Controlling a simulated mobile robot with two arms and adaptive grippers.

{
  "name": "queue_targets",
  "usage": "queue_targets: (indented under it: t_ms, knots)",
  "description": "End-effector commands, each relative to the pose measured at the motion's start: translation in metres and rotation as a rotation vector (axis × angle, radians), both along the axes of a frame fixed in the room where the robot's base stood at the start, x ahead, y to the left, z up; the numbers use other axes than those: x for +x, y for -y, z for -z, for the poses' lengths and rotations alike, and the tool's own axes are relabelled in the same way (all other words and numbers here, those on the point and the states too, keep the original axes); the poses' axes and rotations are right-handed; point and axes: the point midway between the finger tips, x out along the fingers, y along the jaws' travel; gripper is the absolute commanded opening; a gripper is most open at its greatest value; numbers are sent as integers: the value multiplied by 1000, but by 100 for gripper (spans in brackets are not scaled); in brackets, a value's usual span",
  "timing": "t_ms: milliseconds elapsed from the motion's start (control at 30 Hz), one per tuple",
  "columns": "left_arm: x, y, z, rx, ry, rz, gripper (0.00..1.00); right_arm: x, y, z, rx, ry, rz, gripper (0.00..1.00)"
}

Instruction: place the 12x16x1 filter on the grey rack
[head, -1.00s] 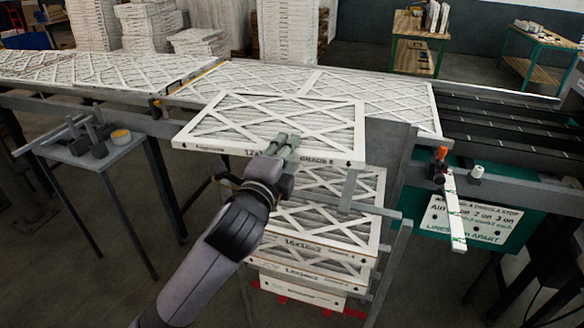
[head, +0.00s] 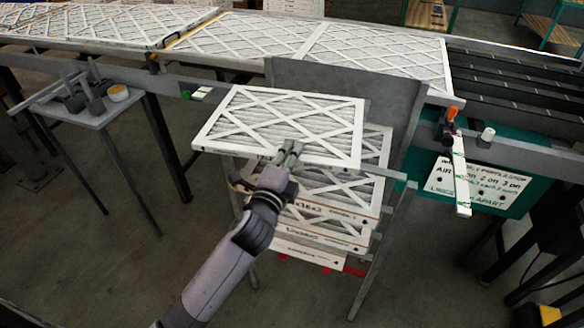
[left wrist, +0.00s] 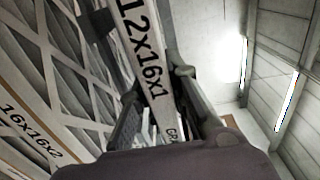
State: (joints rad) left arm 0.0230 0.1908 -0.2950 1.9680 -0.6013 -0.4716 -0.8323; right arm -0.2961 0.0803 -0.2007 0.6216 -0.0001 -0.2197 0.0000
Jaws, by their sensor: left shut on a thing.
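The 12x16x1 filter (head: 270,120) is a flat white-framed panel with a crossed lattice face. My left gripper (head: 288,155) is shut on its near edge. In the left wrist view the printed 12x16x1 edge (left wrist: 145,60) lies between the two fingers (left wrist: 160,90). The filter is held roughly level over the grey rack (head: 395,230), above the filters stacked there. Whether it touches the stack or the rack's rails cannot be told. My right gripper is not in view.
Stacked filters (head: 330,235) fill the rack, one marked 16x16x2 (left wrist: 30,130). Behind is a conveyor carrying filters (head: 380,50). A small grey stand (head: 85,112) is at left, and a green sign (head: 475,185) hangs at right.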

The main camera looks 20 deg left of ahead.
Motion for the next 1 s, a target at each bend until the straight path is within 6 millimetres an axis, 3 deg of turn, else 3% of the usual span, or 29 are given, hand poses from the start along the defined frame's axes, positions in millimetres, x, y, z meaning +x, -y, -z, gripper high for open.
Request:
queue_targets:
  t_ms: [300,667,700,1000]
  knots:
    - [0,0,41,-2,-1,-1,0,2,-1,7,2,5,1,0]
    - [0,0,45,0,1,1,0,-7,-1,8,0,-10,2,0]
    - [0,0,46,0,0,1,17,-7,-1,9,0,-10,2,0]
    - [0,0,45,0,0,1,36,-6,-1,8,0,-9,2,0]
